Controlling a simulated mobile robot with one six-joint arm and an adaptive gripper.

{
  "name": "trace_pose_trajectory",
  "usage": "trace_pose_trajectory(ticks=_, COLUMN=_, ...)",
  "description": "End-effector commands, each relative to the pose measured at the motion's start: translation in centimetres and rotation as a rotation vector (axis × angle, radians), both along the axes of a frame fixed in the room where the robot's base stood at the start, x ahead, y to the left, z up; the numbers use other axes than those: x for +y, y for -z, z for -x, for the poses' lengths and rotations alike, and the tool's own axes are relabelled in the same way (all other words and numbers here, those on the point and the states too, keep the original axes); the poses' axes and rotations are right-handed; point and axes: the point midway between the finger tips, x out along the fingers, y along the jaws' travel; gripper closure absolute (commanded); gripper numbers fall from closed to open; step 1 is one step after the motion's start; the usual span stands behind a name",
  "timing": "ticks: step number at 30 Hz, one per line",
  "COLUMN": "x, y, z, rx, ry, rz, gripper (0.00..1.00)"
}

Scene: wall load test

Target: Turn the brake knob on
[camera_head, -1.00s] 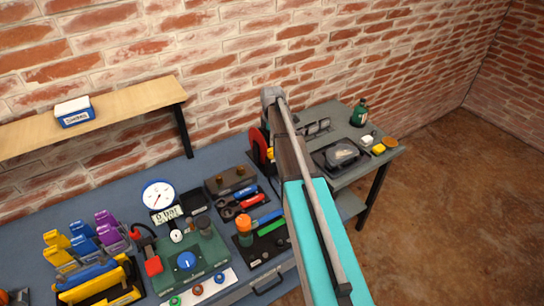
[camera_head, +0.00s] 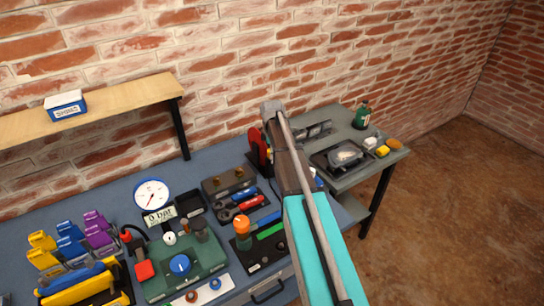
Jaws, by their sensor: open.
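A blue round knob (camera_head: 180,265) sits on top of a green control box (camera_head: 206,262) on the blue-grey bench. No label naming a brake knob is readable, so I cannot tell for sure which knob it is. A red button block (camera_head: 145,271) is at the box's left side. A white dial gauge (camera_head: 151,194) with a "0 bar" plate (camera_head: 159,216) stands behind it. My arm crosses the picture right of the box, and my gripper is not in view.
Pliers (camera_head: 240,208) and an orange-topped item (camera_head: 242,226) lie right of the box. A wooden shelf (camera_head: 120,104) hangs above. A side table (camera_head: 385,160) holds a scale-like device (camera_head: 344,153).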

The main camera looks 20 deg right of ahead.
Motion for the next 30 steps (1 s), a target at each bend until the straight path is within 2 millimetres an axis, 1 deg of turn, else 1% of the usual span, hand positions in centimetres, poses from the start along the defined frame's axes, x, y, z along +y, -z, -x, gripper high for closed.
trace_pose_trajectory(ticks=1, x=0.0, y=0.43, z=-0.01, rx=0.0, ry=0.0, rz=0.0, gripper=0.06)
trace_pose_trajectory(ticks=3, x=0.0, y=0.59, z=-0.01, rx=0.0, ry=0.0, rz=0.0, gripper=0.06)
trace_pose_trajectory(ticks=16, x=-0.01, y=0.67, z=-0.01, rx=0.0, ry=0.0, rz=0.0, gripper=0.06)
trace_pose_trajectory(ticks=20, x=-0.01, y=0.67, z=-0.01, rx=0.0, ry=0.0, rz=0.0, gripper=0.31)
trace_pose_trajectory(ticks=21, x=-0.01, y=0.67, z=-0.01, rx=0.0, ry=0.0, rz=0.0, gripper=0.38)
trace_pose_trajectory(ticks=23, x=-0.01, y=0.67, z=-0.01, rx=0.0, ry=0.0, rz=0.0, gripper=0.49)
trace_pose_trajectory(ticks=24, x=-0.01, y=0.67, z=-0.01, rx=0.0, ry=0.0, rz=0.0, gripper=0.57)
trace_pose_trajectory(ticks=26, x=0.0, y=0.68, z=0.0, rx=0.0, ry=0.0, rz=0.0, gripper=0.68)
trace_pose_trajectory(ticks=27, x=0.0, y=0.68, z=0.0, rx=0.0, ry=0.0, rz=0.0, gripper=0.75)
trace_pose_trajectory(ticks=29, x=0.0, y=0.68, z=0.0, rx=0.0, ry=0.0, rz=0.0, gripper=0.86)
trace_pose_trajectory(ticks=30, x=0.0, y=0.68, z=0.0, rx=0.0, ry=0.0, rz=0.0, gripper=0.89)
